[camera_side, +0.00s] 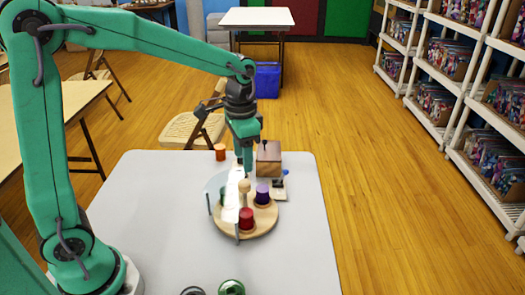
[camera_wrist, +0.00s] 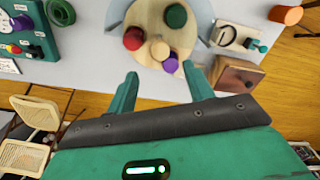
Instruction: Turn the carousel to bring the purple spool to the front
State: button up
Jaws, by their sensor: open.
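The carousel is a round pale wooden disc (camera_side: 266,222) on the grey table, with a tan knob (camera_side: 244,186) at its centre. In the side view, the purple spool (camera_side: 262,195) stands on the right of the disc and the red spool (camera_side: 246,218) near the camera. A green spool shows in the wrist view (camera_wrist: 176,15) and is mostly hidden in the side view. My gripper (camera_side: 243,168) is open, pointing down above the far part of the disc. In the wrist view the purple spool (camera_wrist: 171,62) lies just beyond the gap between my fingers (camera_wrist: 161,70). Contact is not visible.
A clear curved screen (camera_side: 213,190) stands around part of the disc. A brown wooden box (camera_side: 268,160), a small lever device (camera_wrist: 235,38) and an orange spool (camera_side: 220,152) are close by.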

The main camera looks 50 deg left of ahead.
aim_at(244, 182)
jog(key=n, duration=0.5)
jog(key=shift+n, duration=0.3)
jog(key=shift+f, duration=3.9)
grip_shut()
